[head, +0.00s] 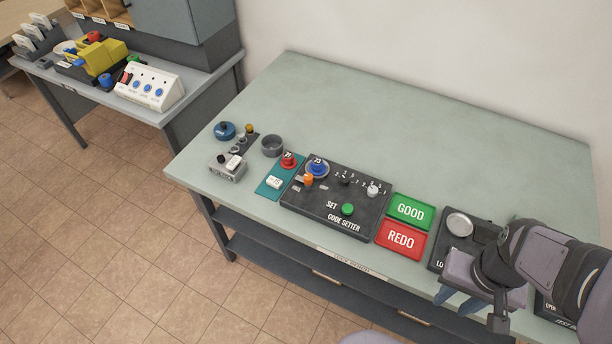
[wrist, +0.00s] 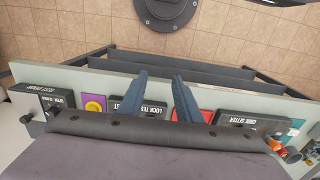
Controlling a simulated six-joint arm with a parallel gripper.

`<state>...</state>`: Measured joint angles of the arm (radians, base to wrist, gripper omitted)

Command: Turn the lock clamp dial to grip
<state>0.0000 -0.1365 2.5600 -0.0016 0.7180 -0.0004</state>
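A dark panel with lettering starting "LO" (head: 440,262) lies at the right of the bench, partly hidden behind my gripper and arm. It carries a round pale grey disc or knob (head: 459,224); I cannot tell whether this is the clamp dial or where it points. In the wrist view the panel reads "LOCK TE…" (wrist: 154,110), with the rest covered. My gripper (head: 461,301) is over the bench's front edge, in front of this panel. Its two blue fingers (wrist: 160,98) are apart with nothing visible between their tips. No contact with the panel's controls shows.
The code setter panel (head: 333,217) with knobs and a green button is left of green GOOD (head: 411,211) and red REDO (head: 401,240) plates. A purple pad with a yellow disc (wrist: 95,105) shows in the wrist view. The bench's back half (head: 400,130) is clear.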

